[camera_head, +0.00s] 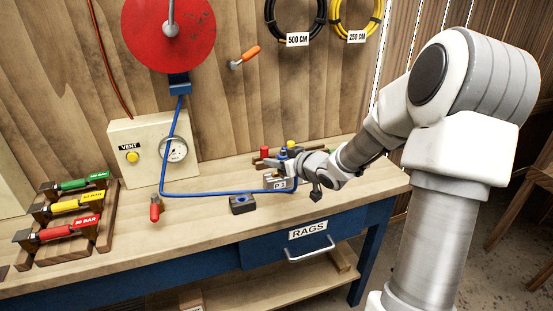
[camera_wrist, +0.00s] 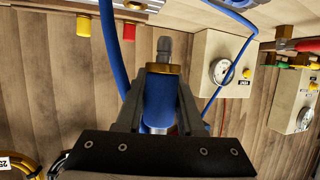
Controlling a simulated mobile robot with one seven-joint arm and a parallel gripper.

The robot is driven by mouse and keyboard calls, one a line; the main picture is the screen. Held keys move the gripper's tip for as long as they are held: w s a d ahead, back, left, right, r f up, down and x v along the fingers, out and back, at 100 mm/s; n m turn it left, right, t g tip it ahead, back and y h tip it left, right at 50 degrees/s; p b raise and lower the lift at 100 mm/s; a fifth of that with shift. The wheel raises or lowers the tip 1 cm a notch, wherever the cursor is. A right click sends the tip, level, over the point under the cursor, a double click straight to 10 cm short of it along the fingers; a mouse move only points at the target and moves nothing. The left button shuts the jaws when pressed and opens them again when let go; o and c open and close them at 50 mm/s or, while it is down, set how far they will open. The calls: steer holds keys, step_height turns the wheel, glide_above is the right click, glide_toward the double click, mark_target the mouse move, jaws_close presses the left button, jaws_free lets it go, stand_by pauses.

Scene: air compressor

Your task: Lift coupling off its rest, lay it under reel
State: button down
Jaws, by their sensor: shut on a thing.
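My gripper (camera_head: 287,167) is at the right part of the bench, above its top. In the wrist view my gripper (camera_wrist: 161,88) is shut on the coupling (camera_wrist: 160,103), which has a blue body, a brass collar and a grey tip pointing away from my wrist. The fingers press on both its sides. In the head view the coupling is mostly hidden by my gripper. A blue hose (camera_head: 225,192) runs from it along the bench and up to the red reel (camera_head: 168,32) on the wall. A dark block with a blue mark (camera_head: 242,204) stands left of my gripper.
A beige box with a gauge (camera_head: 147,152) stands below the reel. Several coloured tools (camera_head: 70,207) lie in a rack at left, and a red-handled tool (camera_head: 154,209) lies near the front. Red (camera_head: 264,152) and yellow (camera_head: 290,146) pieces stand behind my gripper.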

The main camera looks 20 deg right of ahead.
step_height(320, 180, down, 4)
steer(key=shift+r+b, duration=0.15)
steer(key=shift+b, duration=1)
steer(key=shift+w+d+r, duration=0.1)
steer(key=shift+r, duration=0.1)
